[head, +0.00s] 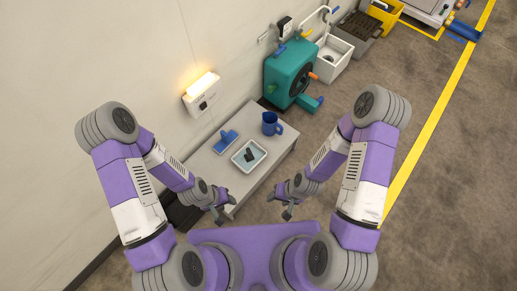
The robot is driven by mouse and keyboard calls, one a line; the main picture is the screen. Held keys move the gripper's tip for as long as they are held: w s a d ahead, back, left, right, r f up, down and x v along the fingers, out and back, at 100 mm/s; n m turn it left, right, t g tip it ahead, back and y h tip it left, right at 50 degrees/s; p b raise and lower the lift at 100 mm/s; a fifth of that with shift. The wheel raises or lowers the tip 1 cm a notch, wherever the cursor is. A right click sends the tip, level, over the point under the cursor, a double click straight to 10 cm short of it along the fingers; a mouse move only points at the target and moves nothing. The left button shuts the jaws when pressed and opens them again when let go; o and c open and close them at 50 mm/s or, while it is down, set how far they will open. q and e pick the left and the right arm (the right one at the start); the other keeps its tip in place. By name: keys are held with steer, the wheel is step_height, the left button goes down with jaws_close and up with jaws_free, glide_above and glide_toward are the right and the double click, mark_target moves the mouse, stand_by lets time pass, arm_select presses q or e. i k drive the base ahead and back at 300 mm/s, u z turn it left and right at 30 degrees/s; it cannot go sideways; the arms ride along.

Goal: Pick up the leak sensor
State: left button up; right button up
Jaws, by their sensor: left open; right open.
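A small dark object (249,155), which may be the leak sensor, lies in a shallow white tray (240,167) on the grey-white table (205,160). It is too small to identify for certain. My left gripper (224,211) is open and empty near the table's front edge, below and left of the tray in the picture. My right gripper (281,205) is open and empty, to the right of my left one and below the tray. Neither gripper touches anything on the table.
A blue object (226,141) lies left of the tray, and a blue jug (271,124) stands at the table's far right. A teal machine (289,75) and a white sink (332,59) stand beyond. A lit lamp unit (202,92) is on the wall. Floor at right is clear.

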mark_target(249, 156)
steer(key=k, duration=0.5)
steer(key=u, duration=0.85)
steer(key=i, duration=0.85)
steer(key=u, duration=0.1)
